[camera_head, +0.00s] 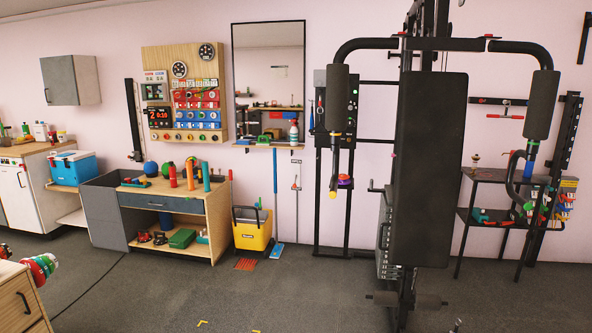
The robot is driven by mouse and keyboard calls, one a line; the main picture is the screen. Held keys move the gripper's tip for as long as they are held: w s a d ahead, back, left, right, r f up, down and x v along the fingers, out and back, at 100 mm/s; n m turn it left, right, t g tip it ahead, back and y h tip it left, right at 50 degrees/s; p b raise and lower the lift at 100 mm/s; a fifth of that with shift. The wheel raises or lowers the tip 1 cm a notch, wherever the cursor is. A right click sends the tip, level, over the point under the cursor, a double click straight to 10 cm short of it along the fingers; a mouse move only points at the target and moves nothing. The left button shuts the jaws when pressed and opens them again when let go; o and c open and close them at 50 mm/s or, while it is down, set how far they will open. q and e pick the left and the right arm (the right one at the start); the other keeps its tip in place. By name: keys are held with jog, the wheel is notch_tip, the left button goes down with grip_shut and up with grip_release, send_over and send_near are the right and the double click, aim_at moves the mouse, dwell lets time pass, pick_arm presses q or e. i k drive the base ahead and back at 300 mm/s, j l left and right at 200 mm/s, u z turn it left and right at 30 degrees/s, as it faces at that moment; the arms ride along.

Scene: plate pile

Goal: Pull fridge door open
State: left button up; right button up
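I see no thing that is clearly a fridge. A white-fronted unit (32,203) with a small dark handle stands under a wooden counter at the far left. Neither of my grippers shows in the head view.
A tall black exercise machine (428,165) stands in front at right. A wooden workbench (160,208) and a yellow bucket (252,235) stand along the wall. A wooden drawer unit (20,302) is at the lower left. The grey floor (190,290) between is mostly clear.

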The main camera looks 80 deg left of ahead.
aim_at(17, 198)
jog(key=u, duration=4.3)
